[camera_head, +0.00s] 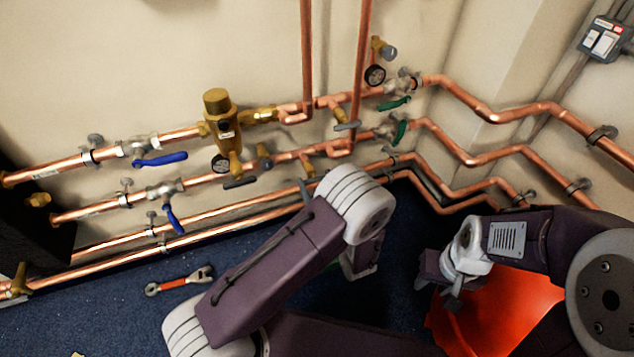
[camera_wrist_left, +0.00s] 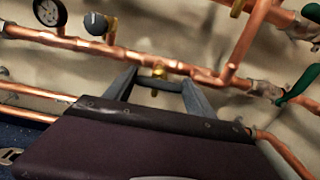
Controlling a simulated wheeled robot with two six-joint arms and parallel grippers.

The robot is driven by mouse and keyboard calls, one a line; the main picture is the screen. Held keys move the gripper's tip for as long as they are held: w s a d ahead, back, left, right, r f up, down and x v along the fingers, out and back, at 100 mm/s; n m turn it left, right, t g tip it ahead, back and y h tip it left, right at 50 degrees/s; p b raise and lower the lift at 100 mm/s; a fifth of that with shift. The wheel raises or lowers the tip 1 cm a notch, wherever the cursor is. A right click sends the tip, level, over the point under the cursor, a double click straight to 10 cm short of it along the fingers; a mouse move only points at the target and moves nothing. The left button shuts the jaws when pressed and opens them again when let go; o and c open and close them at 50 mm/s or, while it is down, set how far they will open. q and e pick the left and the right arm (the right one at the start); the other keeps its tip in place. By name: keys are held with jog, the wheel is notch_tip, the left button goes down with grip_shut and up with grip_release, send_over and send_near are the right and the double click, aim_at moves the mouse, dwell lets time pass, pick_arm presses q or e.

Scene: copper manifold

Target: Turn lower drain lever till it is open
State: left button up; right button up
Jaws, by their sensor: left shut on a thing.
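The lower drain valve (camera_head: 307,167) is a small brass fitting under the lower copper pipe, left of a tee. In the left wrist view its brass body (camera_wrist_left: 158,72) shows between the two grey fingers of my left gripper (camera_wrist_left: 158,88). A thin grey bar, the drain lever (camera_wrist_left: 150,82), runs crosswise between the fingers, and the gripper is shut on it. In the head view my left arm covers most of this gripper, and the lever's exact angle is hard to tell. My right gripper (camera_head: 452,292) hangs at the right, away from the pipes; its finger gap is unclear.
An upper drain with a grey lever (camera_head: 347,126) sits above. Blue-handled valves (camera_head: 160,159) are at the left and green-handled valves (camera_head: 400,131) at the right. A wrench (camera_head: 180,282) lies on the blue floor. An orange-red container (camera_head: 500,310) stands beside my right arm.

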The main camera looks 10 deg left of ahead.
pick_arm(q)
jog(key=shift+n, duration=0.3)
jog(key=n+p, duration=0.1)
jog(key=n, duration=0.3)
jog(key=shift+a, duration=0.1)
jog(key=n, duration=0.4)
jog(key=shift+s+f+n, duration=0.1)
jog(key=shift+f+n, duration=0.05)
jog(key=shift+n, duration=0.15)
jog(key=n, duration=0.4)
jog(key=shift+a+f, duration=0.1)
jog(key=shift+f, duration=0.05)
jog(key=shift+n+b, duration=0.8)
jog(key=shift+n, duration=1.6)
jog(key=o, duration=1.4)
